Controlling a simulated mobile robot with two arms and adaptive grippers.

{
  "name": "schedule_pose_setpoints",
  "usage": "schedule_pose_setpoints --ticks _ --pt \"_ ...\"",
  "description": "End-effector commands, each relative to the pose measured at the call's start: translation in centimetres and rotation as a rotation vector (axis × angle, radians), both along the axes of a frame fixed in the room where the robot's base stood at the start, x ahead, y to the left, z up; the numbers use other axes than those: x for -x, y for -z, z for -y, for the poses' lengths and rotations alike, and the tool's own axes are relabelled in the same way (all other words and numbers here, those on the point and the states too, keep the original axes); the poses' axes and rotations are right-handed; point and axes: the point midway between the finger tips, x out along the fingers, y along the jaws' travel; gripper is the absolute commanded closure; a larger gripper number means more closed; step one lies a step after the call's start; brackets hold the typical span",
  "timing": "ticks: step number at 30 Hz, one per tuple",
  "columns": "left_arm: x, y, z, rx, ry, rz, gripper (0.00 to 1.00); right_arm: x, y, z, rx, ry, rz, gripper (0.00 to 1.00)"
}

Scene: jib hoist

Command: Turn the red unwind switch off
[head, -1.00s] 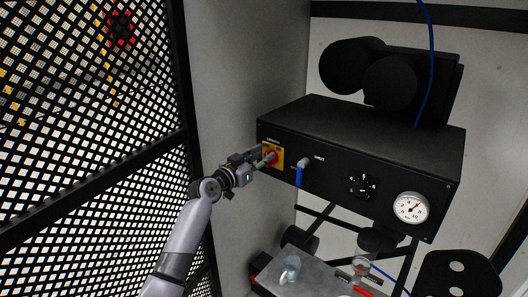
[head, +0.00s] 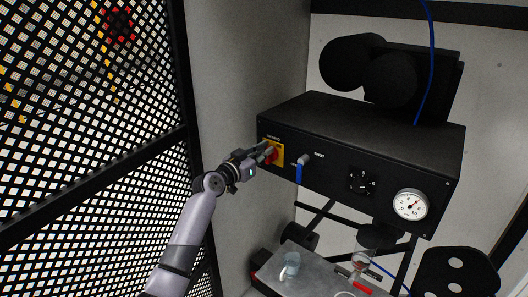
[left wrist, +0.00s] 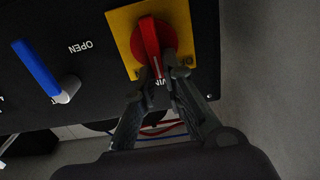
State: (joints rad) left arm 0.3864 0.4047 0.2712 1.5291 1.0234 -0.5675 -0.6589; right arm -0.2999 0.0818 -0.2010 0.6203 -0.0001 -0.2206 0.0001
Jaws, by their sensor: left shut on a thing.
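The red unwind switch (head: 271,153) is a rotary knob on a yellow plate (head: 280,158) at the left end of the black panel's front. In the left wrist view the red switch (left wrist: 149,41) has a raised handle bar, leaning slightly from the picture's vertical, and the yellow plate (left wrist: 124,21) shows around it. My left gripper (head: 262,154) is at the switch. In the left wrist view its fingertips (left wrist: 161,76) are shut on the lower end of the red handle. The fingers partly cover the plate's lettering. My right gripper is not in view.
A blue-handled valve (head: 299,172) sits just right of the switch; it also shows in the left wrist view (left wrist: 38,70). A black dial (head: 361,183) and a gauge (head: 410,204) are further right. A grey wall (head: 235,70) and mesh panel (head: 80,130) stand left.

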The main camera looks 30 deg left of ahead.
Motion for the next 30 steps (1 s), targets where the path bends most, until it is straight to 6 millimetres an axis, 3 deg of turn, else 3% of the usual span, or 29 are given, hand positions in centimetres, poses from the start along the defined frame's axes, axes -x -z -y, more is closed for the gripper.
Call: schedule_pose_setpoints --ticks 16,30 --pt "0.0 0.1 -0.2 0.062 0.0 -0.006 1.0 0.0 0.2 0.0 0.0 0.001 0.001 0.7" --pt "-0.1 0.3 -1.1 0.441 0.0 -0.035 1.0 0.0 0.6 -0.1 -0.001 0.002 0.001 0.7"
